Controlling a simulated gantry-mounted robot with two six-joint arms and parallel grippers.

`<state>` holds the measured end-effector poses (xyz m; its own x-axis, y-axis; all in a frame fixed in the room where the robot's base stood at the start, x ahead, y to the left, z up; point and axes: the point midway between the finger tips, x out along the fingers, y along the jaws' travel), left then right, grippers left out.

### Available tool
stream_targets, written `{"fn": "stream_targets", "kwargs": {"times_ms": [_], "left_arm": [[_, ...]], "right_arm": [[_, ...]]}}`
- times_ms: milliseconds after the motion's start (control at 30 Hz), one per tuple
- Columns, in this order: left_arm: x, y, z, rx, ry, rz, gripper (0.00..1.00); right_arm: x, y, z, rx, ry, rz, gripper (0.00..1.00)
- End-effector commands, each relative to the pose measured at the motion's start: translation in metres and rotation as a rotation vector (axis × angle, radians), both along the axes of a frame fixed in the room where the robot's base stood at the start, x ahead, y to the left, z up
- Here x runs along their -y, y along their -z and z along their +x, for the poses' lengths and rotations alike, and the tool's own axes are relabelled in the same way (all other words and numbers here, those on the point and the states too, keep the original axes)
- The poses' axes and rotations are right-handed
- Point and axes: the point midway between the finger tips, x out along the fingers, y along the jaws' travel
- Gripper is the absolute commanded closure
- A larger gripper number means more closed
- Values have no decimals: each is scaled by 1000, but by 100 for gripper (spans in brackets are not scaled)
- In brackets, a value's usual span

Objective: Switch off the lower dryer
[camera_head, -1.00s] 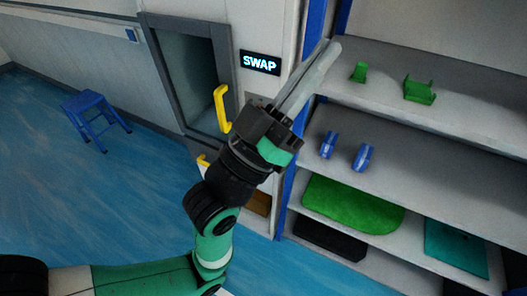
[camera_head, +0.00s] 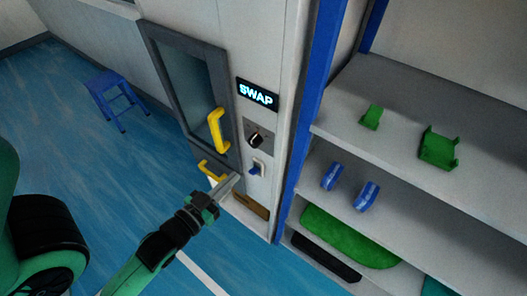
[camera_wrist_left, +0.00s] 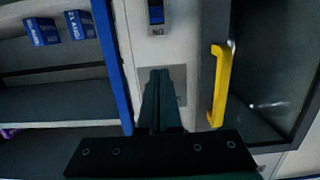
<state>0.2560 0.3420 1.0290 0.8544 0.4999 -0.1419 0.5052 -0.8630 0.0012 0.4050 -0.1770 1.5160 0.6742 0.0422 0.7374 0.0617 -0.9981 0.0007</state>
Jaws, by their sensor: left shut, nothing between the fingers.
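A dark-framed glass door (camera_head: 188,82) with a yellow handle (camera_head: 217,130) is set in the white wall unit. A second yellow handle (camera_head: 211,171) shows below it. Right of the doors are a dark rotary knob (camera_head: 255,140) and, lower, a blue switch (camera_head: 255,168) on a pale plate. The blue switch also shows at the top of the left wrist view (camera_wrist_left: 156,14); its setting is too small to tell. My left gripper (camera_head: 236,180) is shut and empty, its tips close to the switch, lower left of it in the head view. Contact cannot be told. My right gripper is not in view.
A lit SWAP sign (camera_head: 258,94) is above the knob. A blue post (camera_head: 308,110) separates the panel from shelves at right, holding green parts (camera_head: 438,148) and blue items (camera_head: 366,195). A blue stool (camera_head: 113,97) stands on open blue floor at left.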

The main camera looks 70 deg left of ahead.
Motion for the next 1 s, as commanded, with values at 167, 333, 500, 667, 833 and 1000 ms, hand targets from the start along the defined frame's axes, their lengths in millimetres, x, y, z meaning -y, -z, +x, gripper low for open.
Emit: {"fn": "stream_targets", "kwargs": {"times_ms": [167,333,500,667,833,1000], "left_arm": [[0,2,-2,-7,-3,-2,100],[0,2,-1,-6,-3,-2,100],[-5,2,7,-3,-4,0,100],[-19,6,30,0,-3,0,100],[-38,12,62,-1,-3,1,100],[-49,28,83,-8,-2,-3,100]], "right_arm": [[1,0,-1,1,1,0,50],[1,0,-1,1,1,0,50],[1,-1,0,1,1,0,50],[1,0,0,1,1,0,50],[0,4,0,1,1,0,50],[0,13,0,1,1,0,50]]}}
